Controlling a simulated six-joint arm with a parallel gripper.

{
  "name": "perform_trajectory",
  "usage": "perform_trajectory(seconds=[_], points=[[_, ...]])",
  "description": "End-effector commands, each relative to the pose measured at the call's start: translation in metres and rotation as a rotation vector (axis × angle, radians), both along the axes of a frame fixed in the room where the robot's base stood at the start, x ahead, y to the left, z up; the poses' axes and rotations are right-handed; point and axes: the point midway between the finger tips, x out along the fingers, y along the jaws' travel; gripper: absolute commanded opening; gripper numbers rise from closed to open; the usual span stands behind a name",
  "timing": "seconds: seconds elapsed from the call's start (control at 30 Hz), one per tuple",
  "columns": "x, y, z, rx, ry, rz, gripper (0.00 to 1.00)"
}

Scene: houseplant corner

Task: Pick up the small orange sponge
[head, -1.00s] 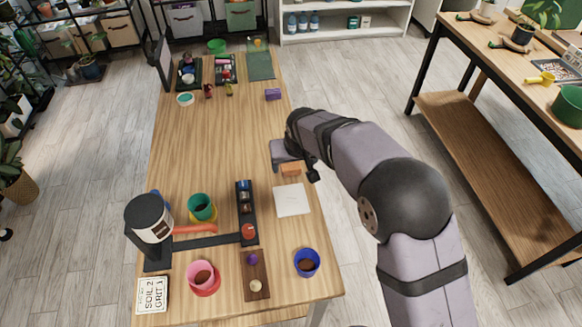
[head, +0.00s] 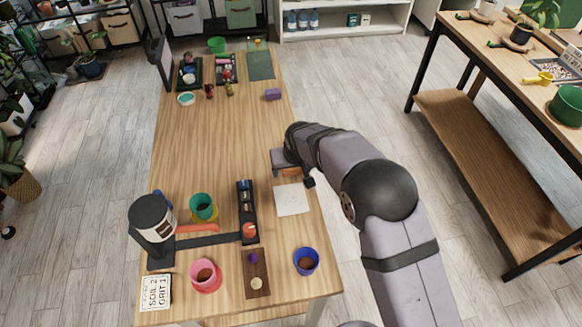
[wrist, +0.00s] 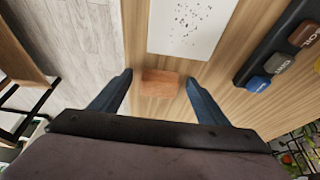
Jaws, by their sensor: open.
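The small orange sponge (wrist: 160,83) lies on the wooden table near its right edge. In the head view the sponge (head: 291,172) shows only in part, beside my gripper and just above the white sheet. My gripper (wrist: 158,80) is open in the wrist view, with one finger on each side of the sponge and a gap on both sides.
A white speckled sheet (head: 292,200) lies close to the sponge. A black tray with labelled blocks (head: 240,207) is left of it. A blue pot (head: 306,261) stands near the front right. The table's middle is clear.

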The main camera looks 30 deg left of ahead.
Motion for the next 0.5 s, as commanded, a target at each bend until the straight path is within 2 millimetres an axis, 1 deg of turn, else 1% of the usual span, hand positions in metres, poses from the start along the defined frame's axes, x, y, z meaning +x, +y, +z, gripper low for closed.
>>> perform_trajectory(seconds=[0.03, 0.07, 0.1, 0.2, 0.5], points=[[0.0000, 0.0000, 0.0001, 0.000, 0.000, 0.000, 0.64], [0.0000, 0.0000, 0.0001, 0.000, 0.000, 0.000, 0.57], [0.0000, 0.0000, 0.0001, 0.000, 0.000, 0.000, 0.47], [-0.0001, -0.0001, 0.0001, 0.000, 0.000, 0.000, 0.25], [0.0000, 0.0001, 0.0014, 0.001, -0.001, 0.000, 0.25]])
